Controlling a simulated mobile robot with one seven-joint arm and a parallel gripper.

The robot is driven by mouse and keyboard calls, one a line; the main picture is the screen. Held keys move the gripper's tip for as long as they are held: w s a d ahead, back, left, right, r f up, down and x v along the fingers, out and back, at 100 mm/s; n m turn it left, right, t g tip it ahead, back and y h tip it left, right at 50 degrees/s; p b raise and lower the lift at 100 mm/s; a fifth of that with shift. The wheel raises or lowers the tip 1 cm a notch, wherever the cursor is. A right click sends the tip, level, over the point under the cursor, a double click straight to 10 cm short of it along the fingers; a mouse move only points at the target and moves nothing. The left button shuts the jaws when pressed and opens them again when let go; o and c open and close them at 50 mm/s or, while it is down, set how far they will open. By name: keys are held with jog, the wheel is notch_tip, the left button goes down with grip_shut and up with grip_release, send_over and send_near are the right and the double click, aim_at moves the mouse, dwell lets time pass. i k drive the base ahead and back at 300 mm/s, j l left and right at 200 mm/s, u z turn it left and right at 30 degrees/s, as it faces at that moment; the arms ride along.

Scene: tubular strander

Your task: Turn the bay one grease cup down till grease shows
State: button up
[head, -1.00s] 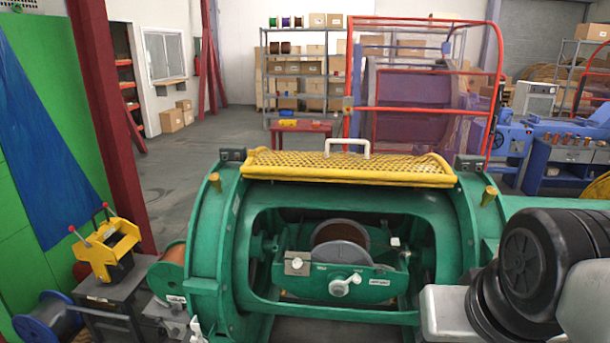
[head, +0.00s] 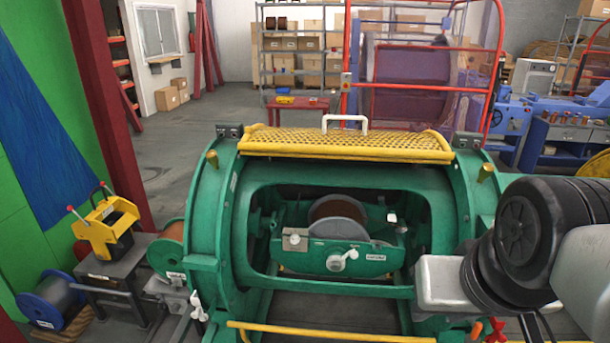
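The green strander frame (head: 222,235) stands in front of me with an open bay window. Two small brass-yellow cup-shaped fittings sit on its ring housings, one at the left (head: 212,158) and one at the right (head: 486,172). They look like grease cups; I cannot tell which belongs to bay one, and no grease can be made out on either. Inside the bay a cradle holds a copper-coloured reel (head: 337,208) with a grey flange and a white knob. My dark and grey arm links fill the lower right, near the right ring.
A yellow mesh guard (head: 345,143) with a white handle lies across the frame's top. A yellow rail (head: 330,333) runs along the bottom. At left stand a yellow device (head: 105,228) on a grey cabinet and a blue spool (head: 50,300). Open floor lies behind left.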

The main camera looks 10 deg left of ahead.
aim_at(212, 158)
jog(key=u, duration=1.3)
jog(key=i+l+u, duration=0.1)
jog(key=i+u, duration=0.2)
jog(key=i, duration=1.3)
